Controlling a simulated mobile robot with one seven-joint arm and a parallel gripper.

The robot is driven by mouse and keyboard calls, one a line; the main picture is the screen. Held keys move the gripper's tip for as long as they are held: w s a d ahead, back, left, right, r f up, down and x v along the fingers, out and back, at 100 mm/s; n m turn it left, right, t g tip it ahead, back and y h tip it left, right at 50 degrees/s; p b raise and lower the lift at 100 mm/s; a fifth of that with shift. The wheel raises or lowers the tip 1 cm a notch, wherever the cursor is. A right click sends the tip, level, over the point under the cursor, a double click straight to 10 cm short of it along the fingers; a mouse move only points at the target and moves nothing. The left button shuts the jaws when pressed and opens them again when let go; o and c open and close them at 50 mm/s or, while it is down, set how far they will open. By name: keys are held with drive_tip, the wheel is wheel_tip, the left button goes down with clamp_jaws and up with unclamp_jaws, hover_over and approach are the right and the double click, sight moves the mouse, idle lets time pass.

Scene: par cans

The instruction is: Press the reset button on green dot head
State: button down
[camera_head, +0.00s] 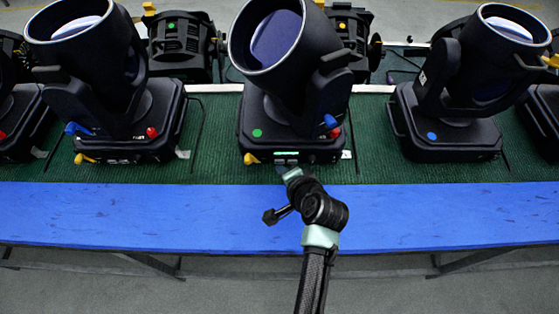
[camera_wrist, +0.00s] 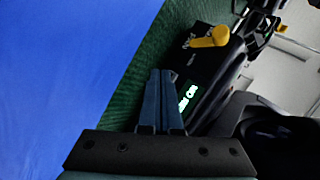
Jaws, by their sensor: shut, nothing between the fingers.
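The green dot head (camera_head: 270,110) is a black moving-head light in the middle of the head view, with a green dot (camera_head: 257,133) on its base. A lit display (camera_head: 286,155) is on the base's front; the display also shows in the wrist view (camera_wrist: 188,98), just right of my fingers. A yellow lever (camera_head: 251,158) sits left of the display, and in the wrist view it is above (camera_wrist: 210,38). My gripper (camera_head: 282,170) is shut and empty, its fingertips (camera_wrist: 160,74) close to the front panel. I cannot tell whether they touch it. I cannot make out the reset button.
An orange dot head (camera_head: 85,75) stands to the left and a blue dot head (camera_head: 450,110) to the right. A green mat (camera_head: 215,145) lies under them. The blue table strip (camera_head: 110,210) in front is clear. More black lights (camera_head: 180,45) stand behind.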

drive_tip(key=shift+w, duration=0.3)
drive_tip(key=shift+s, duration=0.1)
idle(0.3)
drive_tip(key=shift+s+p, duration=0.45)
drive_tip(key=shift+s, duration=0.3)
drive_tip(key=shift+s+p, duration=1.2)
drive_tip(key=shift+s, duration=1.25)
